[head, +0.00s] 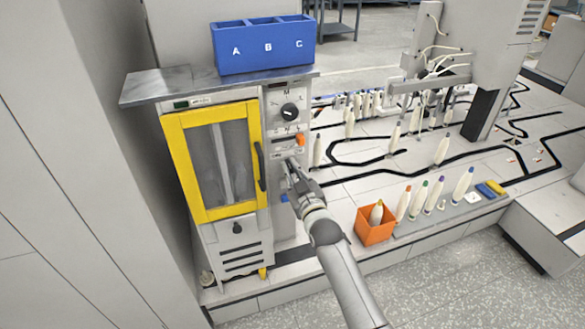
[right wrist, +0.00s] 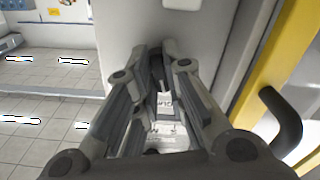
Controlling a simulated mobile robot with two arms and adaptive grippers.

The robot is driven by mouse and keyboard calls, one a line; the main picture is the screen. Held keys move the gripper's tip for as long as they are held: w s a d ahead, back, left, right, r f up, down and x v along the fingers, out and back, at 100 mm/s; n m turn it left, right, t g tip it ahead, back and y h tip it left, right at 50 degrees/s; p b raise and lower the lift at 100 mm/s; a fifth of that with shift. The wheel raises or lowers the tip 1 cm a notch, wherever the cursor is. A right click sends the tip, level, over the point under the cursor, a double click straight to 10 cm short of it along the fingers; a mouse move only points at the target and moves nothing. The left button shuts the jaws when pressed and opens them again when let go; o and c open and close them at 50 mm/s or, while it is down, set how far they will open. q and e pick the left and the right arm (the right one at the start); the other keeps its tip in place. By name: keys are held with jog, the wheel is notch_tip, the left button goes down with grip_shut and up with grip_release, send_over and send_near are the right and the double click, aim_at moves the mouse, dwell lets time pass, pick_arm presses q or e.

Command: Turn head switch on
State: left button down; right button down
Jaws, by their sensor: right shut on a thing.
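The head switch is not clear to me by name. The grey machine's front panel (head: 278,133) carries a black round knob (head: 289,111), an orange part (head: 300,139) below it and a small blue part (head: 284,198) lower down. My right gripper (head: 291,166) is at the panel, below the orange part. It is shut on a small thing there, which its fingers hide. In the right wrist view the gripper's fingers (right wrist: 163,60) come close together in front of a pale surface. My left gripper is not in view.
The yellow-framed door (head: 183,119) with its black handle (head: 260,166) is just left of my right gripper. A blue A-B-C bin (head: 231,63) stands on top. An orange box (head: 372,236) and several bobbins stand to the right.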

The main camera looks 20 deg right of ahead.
jog(key=m+p, duration=0.2)
jog(key=m, duration=0.3)
jog(key=shift+m, duration=0.4)
jog(key=m, duration=0.5)
jog(key=shift+p, duration=0.4)
jog(key=shift+m, duration=0.4)
jog(key=c, duration=1.5)
grip_release()
jog(key=s, duration=1.2)
jog(key=shift+d, duration=0.2)
